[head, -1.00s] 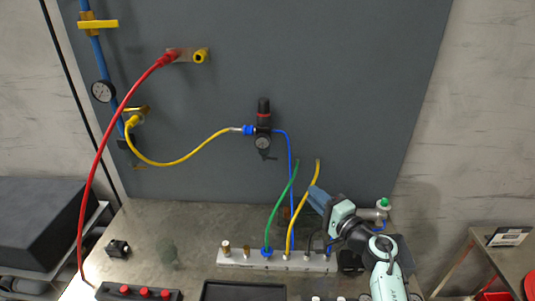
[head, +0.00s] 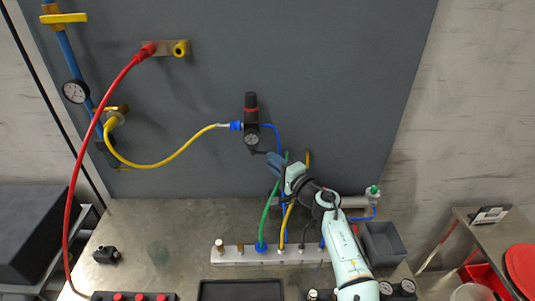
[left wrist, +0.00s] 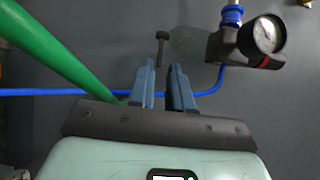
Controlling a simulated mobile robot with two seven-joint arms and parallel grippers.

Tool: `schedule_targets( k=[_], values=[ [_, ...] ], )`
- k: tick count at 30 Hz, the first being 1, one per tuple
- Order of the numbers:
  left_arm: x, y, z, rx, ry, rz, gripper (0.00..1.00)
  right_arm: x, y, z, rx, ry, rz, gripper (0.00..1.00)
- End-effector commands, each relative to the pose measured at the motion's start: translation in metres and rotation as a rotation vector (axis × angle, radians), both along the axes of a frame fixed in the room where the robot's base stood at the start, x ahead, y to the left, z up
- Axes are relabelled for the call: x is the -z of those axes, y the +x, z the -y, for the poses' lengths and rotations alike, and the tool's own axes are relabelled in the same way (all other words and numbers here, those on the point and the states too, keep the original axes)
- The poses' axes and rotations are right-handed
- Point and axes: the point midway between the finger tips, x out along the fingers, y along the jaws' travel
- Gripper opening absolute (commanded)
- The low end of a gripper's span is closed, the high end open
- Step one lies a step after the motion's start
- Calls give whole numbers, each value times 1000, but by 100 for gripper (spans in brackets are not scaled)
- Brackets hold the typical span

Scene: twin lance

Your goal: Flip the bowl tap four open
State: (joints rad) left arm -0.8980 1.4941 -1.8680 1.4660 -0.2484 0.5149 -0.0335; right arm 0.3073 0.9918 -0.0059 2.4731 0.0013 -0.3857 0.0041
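The black regulator (head: 251,118) with its round gauge (head: 251,139) hangs on the grey panel; it also shows in the left wrist view (left wrist: 235,45). A small dark T-shaped handle (left wrist: 161,48) beside it may be the bowl tap; no number is readable. My left gripper (head: 274,158) is just below and right of the regulator. In the left wrist view its two blue fingers (left wrist: 162,72) stand apart, with the handle ahead of the gap and nothing visibly held. Contact cannot be told. My right gripper is not in view.
A green hose (left wrist: 60,60) passes close left of the fingers, and a blue hose (left wrist: 211,86) runs behind them. A yellow hose (head: 170,160) joins the regulator from the left. A metal manifold (head: 235,256) and grey bin (head: 384,242) are below.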

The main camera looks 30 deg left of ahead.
Motion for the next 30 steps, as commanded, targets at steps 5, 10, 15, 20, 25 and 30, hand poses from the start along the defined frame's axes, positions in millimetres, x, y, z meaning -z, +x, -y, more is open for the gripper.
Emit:
schedule_targets(
  k=[5,10,15,20,25,30],
  values=[
    [-2,11,-23,0,0,2,19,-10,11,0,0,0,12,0],
    [-1,15,-31,1,0,1,19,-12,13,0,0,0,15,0],
    [1,15,-32,2,0,0,19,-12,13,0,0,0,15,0],
    [1,15,-32,2,0,0,0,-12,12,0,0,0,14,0],
    [1,15,-31,1,-1,0,0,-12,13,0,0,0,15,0],
    [-2,20,-32,-53,-1,1,0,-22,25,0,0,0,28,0]
  ],
)
